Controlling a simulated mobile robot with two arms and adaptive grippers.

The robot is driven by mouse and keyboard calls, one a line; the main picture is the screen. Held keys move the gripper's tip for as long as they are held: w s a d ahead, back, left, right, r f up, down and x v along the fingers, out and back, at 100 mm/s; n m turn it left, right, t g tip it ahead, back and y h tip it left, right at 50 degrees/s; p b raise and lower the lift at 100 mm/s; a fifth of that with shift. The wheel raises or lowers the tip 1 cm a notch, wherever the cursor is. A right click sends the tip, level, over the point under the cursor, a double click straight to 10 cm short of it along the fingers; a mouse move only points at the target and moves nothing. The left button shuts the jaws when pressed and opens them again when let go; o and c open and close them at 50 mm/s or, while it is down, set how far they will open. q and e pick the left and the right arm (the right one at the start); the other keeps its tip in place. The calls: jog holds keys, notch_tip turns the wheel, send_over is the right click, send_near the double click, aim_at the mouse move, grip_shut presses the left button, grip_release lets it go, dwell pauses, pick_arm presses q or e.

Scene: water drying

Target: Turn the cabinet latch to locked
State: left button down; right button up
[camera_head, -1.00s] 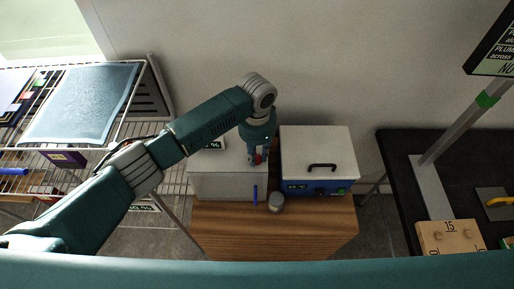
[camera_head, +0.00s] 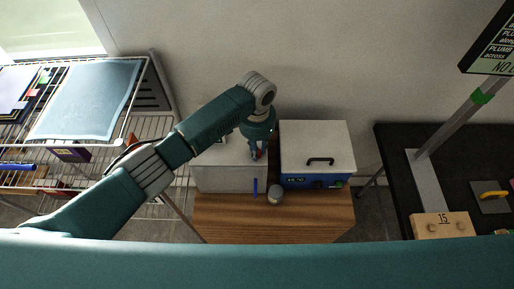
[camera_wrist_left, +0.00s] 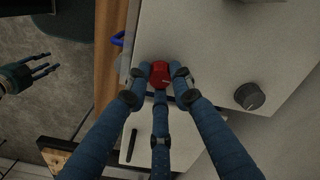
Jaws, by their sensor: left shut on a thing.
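The pale grey cabinet (camera_head: 230,180) stands on the left part of a wooden stand. Its red latch knob (camera_wrist_left: 160,74) sits on the pale surface in the left wrist view. My left gripper (camera_head: 256,152) reaches down to it from above. In the left wrist view the fingers of my left gripper (camera_wrist_left: 161,80) close around the red knob from several sides and touch it. The fingers partly cover the knob, and I cannot read its latch position. My right gripper (camera_wrist_left: 40,70) shows at the left of the left wrist view, fingers apart and empty.
A blue device with a white lid (camera_head: 315,143) and black handle stands right of the cabinet. A small grey jar (camera_head: 275,194) is on the wooden stand (camera_head: 270,222). A blue bar (camera_head: 255,187) is at the cabinet front. A wire rack (camera_head: 150,140) stands left.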

pick_arm(q)
jog(key=shift+w+r, duration=0.1)
jog(key=c, duration=1.5)
grip_release()
notch_tip(320, 180, up, 12)
jog(key=shift+f, duration=0.1)
